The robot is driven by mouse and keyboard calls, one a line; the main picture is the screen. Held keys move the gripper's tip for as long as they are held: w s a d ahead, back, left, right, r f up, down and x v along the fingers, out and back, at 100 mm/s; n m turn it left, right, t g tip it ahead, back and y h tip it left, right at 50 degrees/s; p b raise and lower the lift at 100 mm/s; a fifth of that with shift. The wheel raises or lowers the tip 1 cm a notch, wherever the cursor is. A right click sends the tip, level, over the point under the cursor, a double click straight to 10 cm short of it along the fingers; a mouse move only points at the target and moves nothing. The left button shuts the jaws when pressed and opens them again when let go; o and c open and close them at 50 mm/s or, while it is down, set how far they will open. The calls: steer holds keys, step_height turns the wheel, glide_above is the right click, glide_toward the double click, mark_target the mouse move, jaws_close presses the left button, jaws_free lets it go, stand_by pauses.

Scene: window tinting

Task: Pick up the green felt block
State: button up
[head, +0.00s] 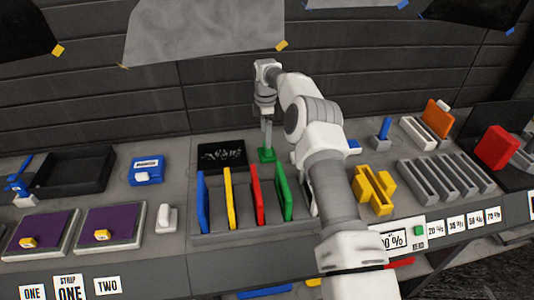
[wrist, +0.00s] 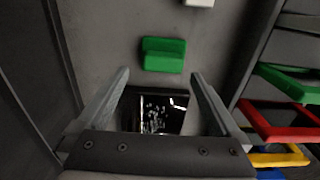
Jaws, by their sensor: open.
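The green felt block (head: 267,155) sits on the grey bench behind the rack of coloured cards, directly below my gripper (head: 267,145) in the head view. In the wrist view, the green block (wrist: 164,55) lies just beyond the fingertips, near the middle. My gripper (wrist: 160,77) is open and empty there, with its two fingers apart. The block is not between the fingers in the wrist view.
A black tray (head: 222,156) stands left of the block. A rack (head: 240,228) with blue, yellow, red and green cards (head: 284,192) stands in front. A yellow holder (head: 374,190) and slotted grey rack (head: 445,178) are to the right. The dark wall is close behind.

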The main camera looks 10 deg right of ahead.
steer(key=f, duration=0.3)
steer(key=f+p, duration=0.1)
steer(key=f, duration=0.1)
steer(key=shift+s+d+f, duration=0.1)
steer(key=shift+s+f, duration=0.15)
steer(key=shift+f, duration=0.05)
steer(key=shift+c, duration=0.2)
steer(key=c, duration=1.3)
steer(key=shift+r, duration=0.15)
steer(key=shift+r, duration=0.65)
steer(key=r, duration=0.1)
steer(key=r+b, duration=0.1)
steer(key=r, duration=0.1)
steer(key=shift+d, duration=0.3)
steer(key=d+r, duration=0.2)
steer(key=d, duration=0.1)
steer(key=s+d+r, duration=0.1)
steer(key=d+r, duration=0.1)
steer(key=d, duration=0.2)
steer(key=s+d+r+b, duration=0.1)
steer(key=d+r, duration=0.1)
steer(key=d, duration=0.2)
steer(key=shift+s+r, duration=0.25)
